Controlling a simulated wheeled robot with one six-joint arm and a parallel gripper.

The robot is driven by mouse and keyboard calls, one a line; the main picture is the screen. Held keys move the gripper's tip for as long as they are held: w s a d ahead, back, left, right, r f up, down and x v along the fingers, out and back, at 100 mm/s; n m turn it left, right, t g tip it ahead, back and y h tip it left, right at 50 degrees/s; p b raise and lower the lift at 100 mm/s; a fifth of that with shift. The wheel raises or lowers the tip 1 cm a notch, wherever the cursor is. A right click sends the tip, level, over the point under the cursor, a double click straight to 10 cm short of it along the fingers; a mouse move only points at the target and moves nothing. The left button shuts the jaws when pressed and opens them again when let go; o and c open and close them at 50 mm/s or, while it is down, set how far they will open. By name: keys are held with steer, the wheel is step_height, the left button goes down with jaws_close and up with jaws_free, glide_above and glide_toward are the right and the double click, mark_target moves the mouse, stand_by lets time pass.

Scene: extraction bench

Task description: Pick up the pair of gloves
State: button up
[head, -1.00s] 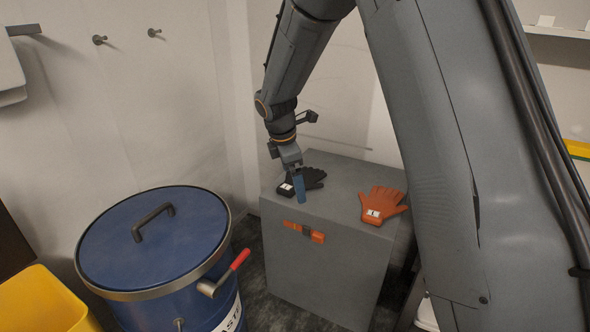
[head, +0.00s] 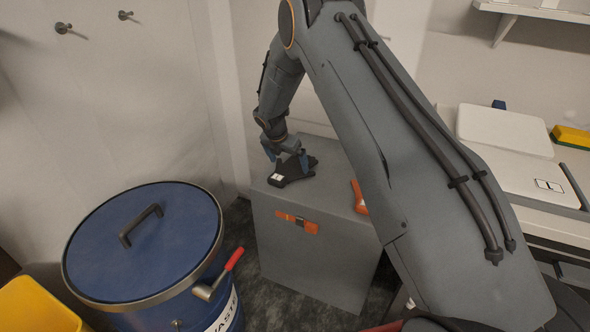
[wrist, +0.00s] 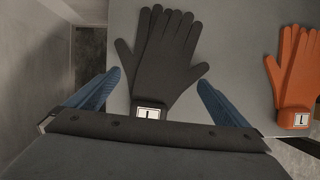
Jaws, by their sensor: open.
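A pair of black gloves (wrist: 160,62), one laid over the other with a white "L" tag at the cuff, lies flat on top of a grey cabinet (head: 318,205). The black gloves also show in the head view (head: 293,172), partly hidden by my gripper. My gripper (wrist: 150,88) is open, with its blue fingers on either side of the cuff end of the black gloves and nothing between them held. In the head view my gripper (head: 288,160) is over the gloves. Orange gloves (wrist: 296,78), also tagged "L", lie to the right on the same top.
A blue lidded waste drum (head: 150,245) with a red-handled lever stands left of the cabinet. A yellow bin (head: 38,308) is at the lower left. A wall rises behind the cabinet. A bench with a white device (head: 505,130) is at the right.

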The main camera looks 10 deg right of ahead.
mark_target(292, 169)
steer(key=shift+d+x, duration=0.2)
steer(key=shift+x, duration=1.75)
steer(key=shift+w+r, duration=0.1)
steer(key=shift+r, duration=0.05)
steer(key=shift+c, duration=0.4)
steer(key=c, duration=0.8)
